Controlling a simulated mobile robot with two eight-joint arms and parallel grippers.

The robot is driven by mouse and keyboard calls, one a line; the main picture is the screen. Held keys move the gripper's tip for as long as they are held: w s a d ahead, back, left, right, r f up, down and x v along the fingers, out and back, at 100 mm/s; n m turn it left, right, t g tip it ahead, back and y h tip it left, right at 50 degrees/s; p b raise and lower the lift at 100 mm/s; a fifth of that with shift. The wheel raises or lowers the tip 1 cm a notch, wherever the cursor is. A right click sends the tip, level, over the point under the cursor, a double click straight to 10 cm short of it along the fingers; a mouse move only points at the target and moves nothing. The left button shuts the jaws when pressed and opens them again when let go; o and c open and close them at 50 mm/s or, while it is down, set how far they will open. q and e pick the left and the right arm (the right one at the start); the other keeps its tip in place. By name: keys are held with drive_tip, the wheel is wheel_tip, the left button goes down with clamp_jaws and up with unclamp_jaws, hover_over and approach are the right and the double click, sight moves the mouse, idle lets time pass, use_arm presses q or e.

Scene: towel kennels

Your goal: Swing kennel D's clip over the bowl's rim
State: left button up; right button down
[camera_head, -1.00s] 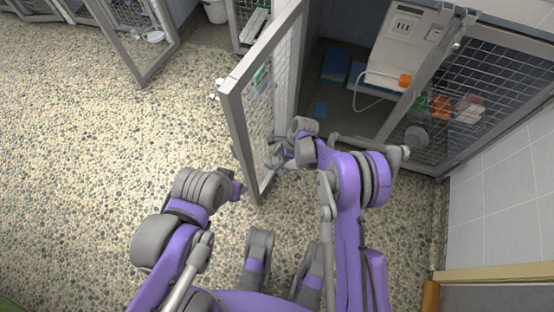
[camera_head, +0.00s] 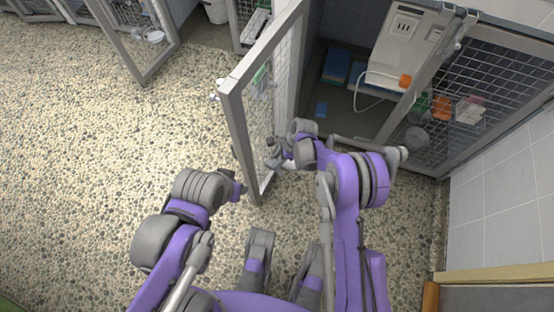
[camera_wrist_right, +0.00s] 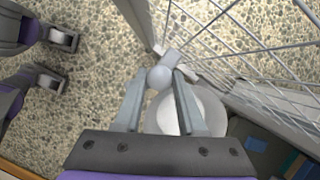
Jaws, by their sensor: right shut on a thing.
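Kennel D's clip shows in the right wrist view as a pale round knob (camera_wrist_right: 160,77) with a short grey arm behind it, close to the mesh door. My right gripper (camera_wrist_right: 160,85) has its fingers on either side of this knob and is shut on it. The pale bowl (camera_wrist_right: 213,108) is just beyond and below the fingers, partly hidden by the right one. I cannot tell whether the clip lies over its rim. In the head view my right gripper (camera_head: 277,160) is at the open door's lower part. My left gripper (camera_head: 238,188) is left of the door; its jaws are unclear.
The open mesh door (camera_head: 233,115) stands between my two grippers. Behind it is the kennel with blue items (camera_head: 336,66) and a white unit (camera_head: 408,42). A closed mesh panel (camera_head: 490,70) is at the right. The pebbled floor (camera_head: 100,170) at left is clear.

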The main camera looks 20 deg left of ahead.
drive_tip(key=shift+w+f+n+g+b, duration=0.1)
drive_tip(key=shift+n+g+b, duration=0.3)
drive_tip(key=shift+n+b, duration=0.55)
drive_tip(key=n+h+b, duration=0.1)
drive_tip(key=n, duration=0.1)
drive_tip(key=shift+a+n+g+b, duration=0.1)
drive_tip(key=shift+n+g+b, duration=0.2)
drive_tip(key=shift+n+g, duration=0.1)
drive_tip(key=shift+n+g+h+b, duration=0.3)
drive_tip(key=shift+n+h+b, duration=0.25)
drive_tip(key=shift+n, duration=0.7)
drive_tip(key=shift+w+a+n+h+b, duration=0.15)
drive_tip(key=shift+n+h+b, duration=0.25)
drive_tip(key=shift+n, duration=1.1)
drive_tip(key=c, duration=0.5)
unclamp_jaws()
